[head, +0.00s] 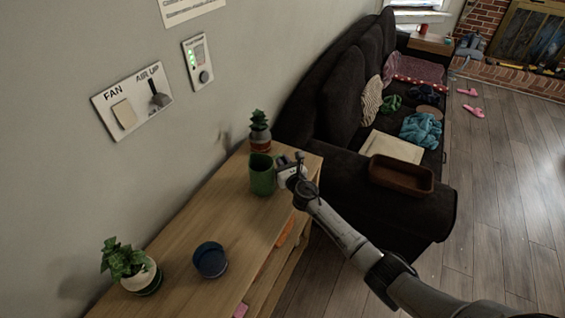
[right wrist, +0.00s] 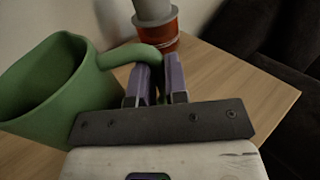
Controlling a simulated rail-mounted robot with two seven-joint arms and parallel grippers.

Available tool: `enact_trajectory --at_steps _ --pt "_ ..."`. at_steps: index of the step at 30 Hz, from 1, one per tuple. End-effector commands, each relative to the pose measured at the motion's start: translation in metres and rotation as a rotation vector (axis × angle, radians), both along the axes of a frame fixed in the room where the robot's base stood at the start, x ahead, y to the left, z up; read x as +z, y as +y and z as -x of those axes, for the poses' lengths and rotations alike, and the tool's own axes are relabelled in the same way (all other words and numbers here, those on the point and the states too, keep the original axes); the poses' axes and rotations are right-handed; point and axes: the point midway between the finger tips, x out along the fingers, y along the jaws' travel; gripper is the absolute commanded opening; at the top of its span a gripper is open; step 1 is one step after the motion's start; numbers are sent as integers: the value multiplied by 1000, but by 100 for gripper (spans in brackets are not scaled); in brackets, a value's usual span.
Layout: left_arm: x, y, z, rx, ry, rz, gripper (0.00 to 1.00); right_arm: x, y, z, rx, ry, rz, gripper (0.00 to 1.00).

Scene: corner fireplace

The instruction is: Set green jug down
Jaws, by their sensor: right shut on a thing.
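The green jug (head: 262,175) is at the far part of the wooden console table (head: 185,222), close to the wall. My right gripper (head: 284,170) reaches it from the right and is shut on its handle. In the right wrist view the jug (right wrist: 45,90) fills the left side, and its handle runs between the purple-grey fingers of the gripper (right wrist: 156,82). The jug looks roughly upright in the head view. I cannot tell whether its base touches the tabletop. My left gripper is not in view.
A potted plant (head: 260,138) stands just behind the jug; its pot (right wrist: 158,28) shows in the wrist view. A dark blue bowl (head: 210,260) and another plant (head: 128,264) stand nearer. The tabletop between jug and bowl is clear. A dark sofa with a brown tray (head: 402,180) is at right.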

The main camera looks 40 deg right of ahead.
Motion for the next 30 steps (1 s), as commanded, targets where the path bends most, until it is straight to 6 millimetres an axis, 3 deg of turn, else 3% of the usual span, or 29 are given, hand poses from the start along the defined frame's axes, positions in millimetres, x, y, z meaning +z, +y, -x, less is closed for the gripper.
enact_trajectory --at_steps 3,4,11,21,30 --pt "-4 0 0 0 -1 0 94 -3 0 0 0 -2 0 0" --pt "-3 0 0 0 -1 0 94 -3 0 0 0 0 0 17" --pt "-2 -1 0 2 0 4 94 -2 0 0 0 0 0 39" --pt "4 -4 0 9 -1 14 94 3 0 0 0 0 -1 40" --pt "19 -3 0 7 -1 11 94 2 13 47 2 2 1 40"
